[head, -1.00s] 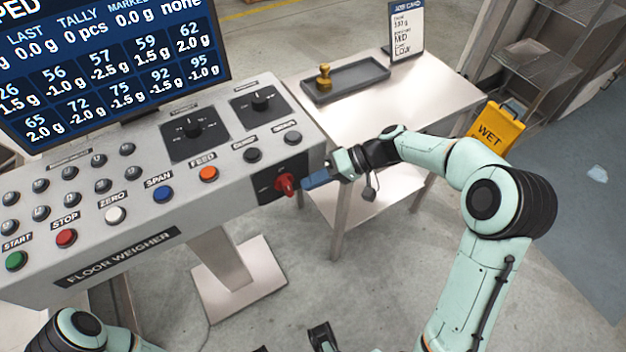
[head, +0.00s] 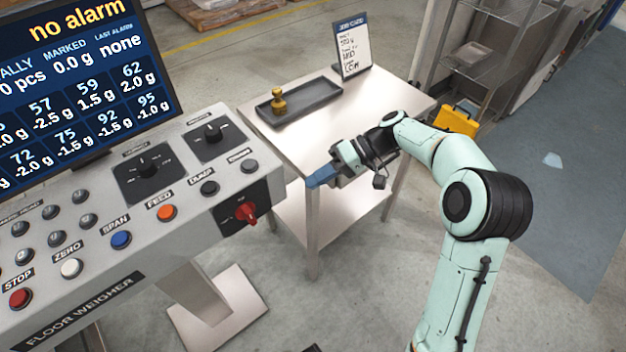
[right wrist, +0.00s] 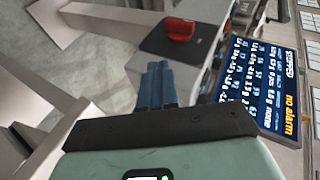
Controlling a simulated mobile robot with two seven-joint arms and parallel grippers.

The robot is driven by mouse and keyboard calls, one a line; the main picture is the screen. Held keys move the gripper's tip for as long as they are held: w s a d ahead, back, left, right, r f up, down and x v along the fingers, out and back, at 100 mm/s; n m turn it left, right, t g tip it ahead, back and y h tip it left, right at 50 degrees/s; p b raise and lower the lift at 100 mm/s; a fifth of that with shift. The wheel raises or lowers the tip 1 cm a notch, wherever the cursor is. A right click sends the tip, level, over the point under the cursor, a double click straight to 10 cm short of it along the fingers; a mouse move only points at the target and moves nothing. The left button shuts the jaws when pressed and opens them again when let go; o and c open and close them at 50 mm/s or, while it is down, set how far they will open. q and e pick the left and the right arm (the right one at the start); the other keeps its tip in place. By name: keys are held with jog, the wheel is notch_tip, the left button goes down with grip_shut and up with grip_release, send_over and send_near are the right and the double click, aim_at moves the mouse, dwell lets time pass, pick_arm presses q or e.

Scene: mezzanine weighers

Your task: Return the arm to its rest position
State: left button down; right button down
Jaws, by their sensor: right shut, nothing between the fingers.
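My right gripper (head: 318,179) is in the head view, its blue fingers closed together with nothing between them. It is in the air to the right of the red rotary switch (head: 246,212) on the end of the floor weigher panel (head: 150,235), clearly apart from it. In the right wrist view the blue fingers (right wrist: 160,84) are side by side, with the red switch (right wrist: 180,29) beyond them. My right arm (head: 465,200) reaches in from the lower right with its elbow bent. My left gripper is not in view.
A steel side table (head: 365,118) stands behind my right gripper, bearing a dark tray (head: 318,97) with a brass weight (head: 279,100) and a job card (head: 352,52). The weigher screen (head: 85,75) reads "no alarm". A yellow wet sign (head: 457,120) stands near a metal rack. Floor at right is open.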

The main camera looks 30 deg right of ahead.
dwell(0.3)
